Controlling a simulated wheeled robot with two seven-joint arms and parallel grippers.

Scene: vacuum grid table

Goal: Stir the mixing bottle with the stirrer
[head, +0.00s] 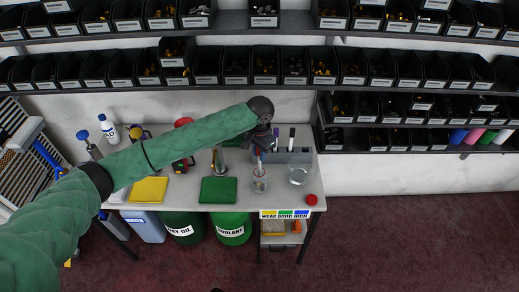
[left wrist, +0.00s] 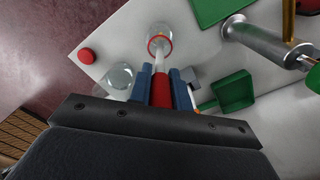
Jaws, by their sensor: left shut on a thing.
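My left gripper (head: 266,143) reaches over the white table from the left. In the left wrist view its blue fingers (left wrist: 161,88) are shut on the red handle of the stirrer (left wrist: 161,92). The stirrer's pale rod points away from the gripper toward the mixing bottle (left wrist: 164,32), a clear bottle with a red ring. The rod's far end overlaps the bottle's mouth; I cannot tell how deep it is inside. In the head view the bottle (head: 260,184) stands upright near the table's front edge, below the gripper. My right gripper is not in view.
A clear glass beaker (head: 298,176) and a red round cap (head: 311,199) are right of the bottle. A grey holder (head: 298,158) stands behind. Shelves of black bins (head: 208,77) hang above the table.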

